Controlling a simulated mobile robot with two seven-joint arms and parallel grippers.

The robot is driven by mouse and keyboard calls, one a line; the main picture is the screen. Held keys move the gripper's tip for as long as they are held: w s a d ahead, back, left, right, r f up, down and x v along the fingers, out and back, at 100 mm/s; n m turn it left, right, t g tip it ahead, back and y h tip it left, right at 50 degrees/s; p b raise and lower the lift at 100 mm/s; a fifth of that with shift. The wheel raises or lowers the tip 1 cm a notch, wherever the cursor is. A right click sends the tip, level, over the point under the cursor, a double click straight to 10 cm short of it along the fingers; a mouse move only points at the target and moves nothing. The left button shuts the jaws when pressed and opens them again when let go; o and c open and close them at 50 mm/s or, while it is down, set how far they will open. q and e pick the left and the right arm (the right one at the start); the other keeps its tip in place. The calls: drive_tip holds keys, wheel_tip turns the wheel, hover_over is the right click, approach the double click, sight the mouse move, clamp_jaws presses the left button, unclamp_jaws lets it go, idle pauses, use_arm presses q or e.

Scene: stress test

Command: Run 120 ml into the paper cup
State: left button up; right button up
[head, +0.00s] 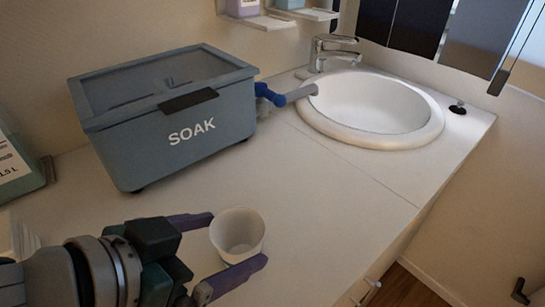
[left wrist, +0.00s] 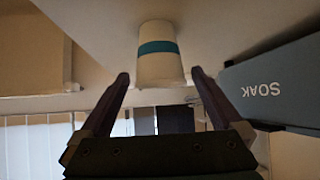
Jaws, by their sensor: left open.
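The paper cup (head: 238,234) stands upright on the counter and looks empty inside. In the left wrist view the cup (left wrist: 160,70) is white with a teal band and shows beyond the fingertips. My left gripper (head: 240,246) is open, with its two purple fingers reaching to either side of the cup; I cannot tell whether they touch it. A grey tank marked SOAK (head: 175,125) stands behind, with a blue-handled tap (head: 268,95) on its right side. My right gripper is not in view.
The round white basin (head: 428,130) with a chrome faucet (head: 330,52) is at the back right. A greenish container with a label (head: 14,165) stands at the left edge. The counter (head: 330,195) between cup and basin is clear; its front edge runs along the right.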

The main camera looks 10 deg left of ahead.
sight(253, 232)
use_arm(q)
drive_tip(key=x, duration=0.3)
drive_tip(key=shift+w+d+f+b, duration=0.1)
drive_tip(key=shift+w+f+b, duration=0.1)
drive_tip(key=shift+w+b, duration=0.1)
drive_tip(key=shift+s, duration=0.1)
drive_tip(key=c, duration=1.1)
